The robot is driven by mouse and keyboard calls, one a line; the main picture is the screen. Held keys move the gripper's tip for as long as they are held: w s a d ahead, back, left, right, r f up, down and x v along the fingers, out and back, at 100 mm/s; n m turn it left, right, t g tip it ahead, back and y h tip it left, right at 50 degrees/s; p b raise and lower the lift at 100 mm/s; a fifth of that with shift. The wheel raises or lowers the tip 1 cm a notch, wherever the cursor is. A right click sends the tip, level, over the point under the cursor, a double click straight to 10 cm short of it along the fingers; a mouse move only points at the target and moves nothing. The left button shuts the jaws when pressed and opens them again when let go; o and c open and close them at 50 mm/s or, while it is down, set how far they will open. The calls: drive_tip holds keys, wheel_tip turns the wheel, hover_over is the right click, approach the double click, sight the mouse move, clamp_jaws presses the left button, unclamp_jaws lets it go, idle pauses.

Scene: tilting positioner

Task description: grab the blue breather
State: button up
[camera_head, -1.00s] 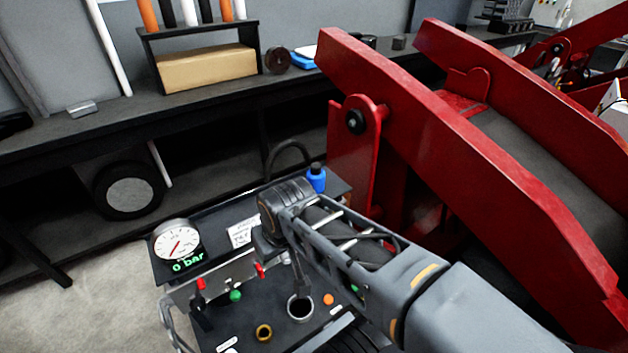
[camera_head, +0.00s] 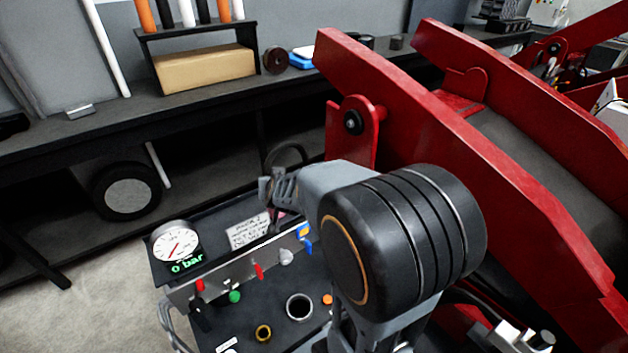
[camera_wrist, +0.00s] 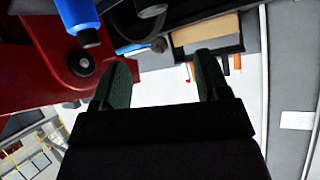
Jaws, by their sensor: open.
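The blue breather (camera_wrist: 78,14) shows at the top left of the wrist view, a blue cylinder with a dark end pointing down the picture, cut off by the top edge. In the head view it is hidden behind my arm. My gripper (camera_wrist: 161,80) is open in the wrist view, with two green-padded fingers apart and nothing between them. The breather is outside the fingers, above and left of the left finger in that picture, and not touching it. In the head view my arm hides most of the gripper.
Big red arms (camera_head: 480,150) stand close at the right. The panel holds a round gauge (camera_head: 174,241) reading 0 bar, a white label (camera_head: 249,232), small knobs and a blue lever (camera_head: 307,245). A dark bench (camera_head: 60,137) with a cardboard box (camera_head: 205,70) is behind.

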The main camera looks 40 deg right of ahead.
drive_tip(key=d+f+m+g+h, duration=0.2)
drive_tip(key=d+f+m+h, duration=0.15)
drive_tip(key=d+h, duration=0.45)
drive_tip(key=shift+w+d+f+t+y+p, duration=0.1)
drive_tip(key=shift+w+d+f+y+p, duration=0.4)
drive_tip(key=shift+w+d, duration=1.2)
drive_tip(key=shift+w+d+f+t+y+b, duration=0.15)
drive_tip(key=shift+w+d+f, duration=0.9)
drive_tip(key=shift+d, duration=1)
drive_tip(key=shift+w+d+f+t+y+p, duration=0.15)
drive_tip(key=shift+w+d+f+y, duration=0.3)
drive_tip(key=shift+w+d, duration=1.35)
drive_tip(key=shift+s, duration=0.15)
drive_tip(key=shift+c, duration=0.3)
drive_tip(key=shift+f, duration=0.15)
clamp_jaws()
